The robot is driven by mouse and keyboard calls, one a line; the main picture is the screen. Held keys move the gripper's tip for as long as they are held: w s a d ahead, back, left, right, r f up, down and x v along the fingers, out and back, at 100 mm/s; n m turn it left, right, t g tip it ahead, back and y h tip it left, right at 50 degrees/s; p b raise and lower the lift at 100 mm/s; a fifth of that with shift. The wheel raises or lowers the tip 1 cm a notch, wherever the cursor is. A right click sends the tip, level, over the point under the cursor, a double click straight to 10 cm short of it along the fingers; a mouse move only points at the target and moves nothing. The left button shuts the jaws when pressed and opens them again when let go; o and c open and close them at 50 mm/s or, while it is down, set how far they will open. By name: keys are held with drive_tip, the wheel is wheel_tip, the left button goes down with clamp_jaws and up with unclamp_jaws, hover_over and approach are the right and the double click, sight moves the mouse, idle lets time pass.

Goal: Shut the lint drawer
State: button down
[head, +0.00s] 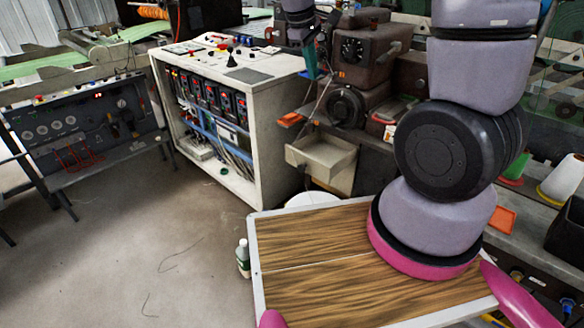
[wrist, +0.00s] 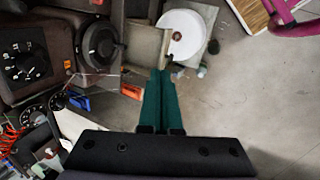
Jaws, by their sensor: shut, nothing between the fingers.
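The lint drawer (head: 322,157) is a beige, open-topped box in the head view. It sticks out from the front of the brown machine, and its inside looks empty. In the wrist view, the beige drawer (wrist: 143,46) lies just beyond my fingertips, partly cut off from clear sight by them. My gripper (wrist: 162,74) has green fingers pressed together with nothing between them. In the head view, my gripper (head: 311,68) hangs above and behind the drawer, to the left of the brown machine's dial. I cannot tell its exact distance from the drawer; no contact shows.
A white control cabinet (head: 250,78) with open wiring stands left of the drawer. A white round item (head: 312,199) is below it, and it also shows in the wrist view (wrist: 196,45). A small bottle (head: 243,258) stands on the floor. Open floor lies at left.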

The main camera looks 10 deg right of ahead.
drive_tip(key=w+a+f+n+t+h, duration=0.1)
drive_tip(key=a+f+n, duration=0.35)
drive_tip(key=f, duration=0.65)
drive_tip(key=w+a+f+n+t+h, duration=0.15)
drive_tip(key=a+f+n, duration=0.35)
drive_tip(key=f, duration=0.5)
drive_tip(key=w+a+f+n+h, duration=0.25)
drive_tip(key=f+n, duration=0.45)
drive_tip(key=f, duration=0.4)
drive_tip(key=w+d+f+y, duration=0.1)
drive_tip(key=w+d+f, duration=0.4)
drive_tip(key=d+f, duration=0.2)
drive_tip(key=shift+w+d, duration=0.2)
drive_tip(key=shift+d, duration=0.8)
hover_over(323, 156)
